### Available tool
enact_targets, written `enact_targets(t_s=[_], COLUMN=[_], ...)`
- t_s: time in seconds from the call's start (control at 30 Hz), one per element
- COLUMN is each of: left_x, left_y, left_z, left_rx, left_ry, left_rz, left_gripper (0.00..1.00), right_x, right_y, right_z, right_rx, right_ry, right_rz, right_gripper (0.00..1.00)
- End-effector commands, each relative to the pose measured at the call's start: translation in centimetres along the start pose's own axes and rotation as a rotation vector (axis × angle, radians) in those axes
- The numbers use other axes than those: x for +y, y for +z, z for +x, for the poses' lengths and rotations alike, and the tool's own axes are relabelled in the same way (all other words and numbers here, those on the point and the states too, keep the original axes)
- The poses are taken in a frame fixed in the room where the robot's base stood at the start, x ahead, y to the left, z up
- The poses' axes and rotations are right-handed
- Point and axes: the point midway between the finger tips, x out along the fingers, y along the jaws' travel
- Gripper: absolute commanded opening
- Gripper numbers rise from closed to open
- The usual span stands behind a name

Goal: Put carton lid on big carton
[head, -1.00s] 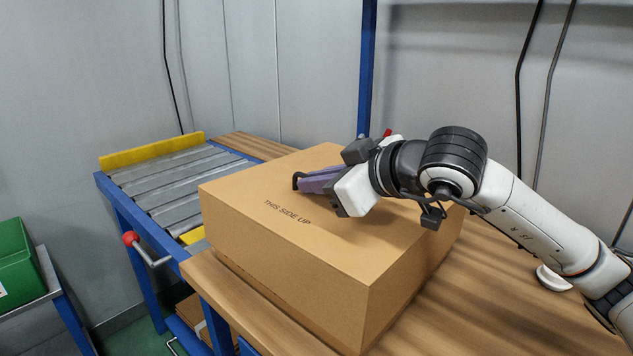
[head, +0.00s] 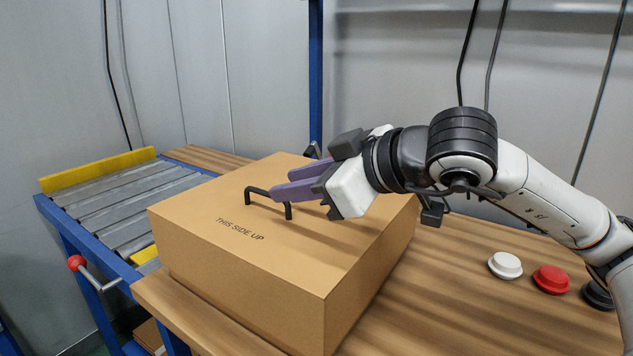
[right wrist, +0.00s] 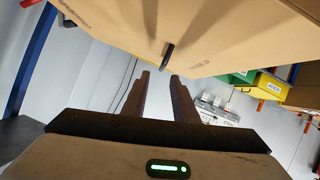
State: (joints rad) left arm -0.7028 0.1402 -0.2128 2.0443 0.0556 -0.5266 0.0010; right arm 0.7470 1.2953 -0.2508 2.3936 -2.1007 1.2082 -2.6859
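The brown carton lid (head: 300,262), marked "THIS SIDE UP", lies flat and level over the big carton on the wooden bench. Its deep sides hide nearly all of the carton. A black handle (head: 268,191) stands upright on the lid's top; it shows as a dark bar in the right wrist view (right wrist: 168,55). My right gripper (head: 281,184), with purple fingers, is just right of the handle, low over the lid. In the right wrist view its fingers (right wrist: 160,75) are apart with nothing between them, and the handle is beyond the tips. My left gripper is out of view.
A roller conveyor (head: 125,215) with a yellow guard (head: 97,170) is at the left, with a red-knobbed lever (head: 76,263). White (head: 505,264), red (head: 552,278) and black (head: 598,294) buttons sit on the bench at the right. A blue post (head: 316,70) stands behind.

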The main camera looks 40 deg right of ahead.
Motion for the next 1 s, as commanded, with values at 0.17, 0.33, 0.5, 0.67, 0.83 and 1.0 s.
enact_targets(t_s=[0.17,0.33,0.5,0.67,0.83,1.0], left_x=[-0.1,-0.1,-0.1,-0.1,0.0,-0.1], left_y=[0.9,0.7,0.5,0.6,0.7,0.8], left_z=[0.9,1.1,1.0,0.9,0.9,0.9], left_rx=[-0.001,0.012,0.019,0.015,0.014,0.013], left_ry=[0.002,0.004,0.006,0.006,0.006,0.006], left_rz=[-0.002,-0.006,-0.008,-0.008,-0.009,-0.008], left_gripper=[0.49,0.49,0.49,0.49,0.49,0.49], right_x=[0.1,0.0,-0.1,-0.1,-0.1,-0.1], right_y=[0.4,0.2,0.1,0.0,0.0,0.0], right_z=[-2.8,-4.3,-5.0,-5.0,-5.0,-5.0], right_rx=[-0.001,-0.001,-0.001,-0.001,0.000,0.000], right_ry=[0.007,0.002,-0.001,-0.001,-0.001,-0.001], right_rz=[-0.002,-0.001,0.000,0.000,0.000,0.000], right_gripper=[0.26,0.26,0.26,0.26,0.26,0.26])
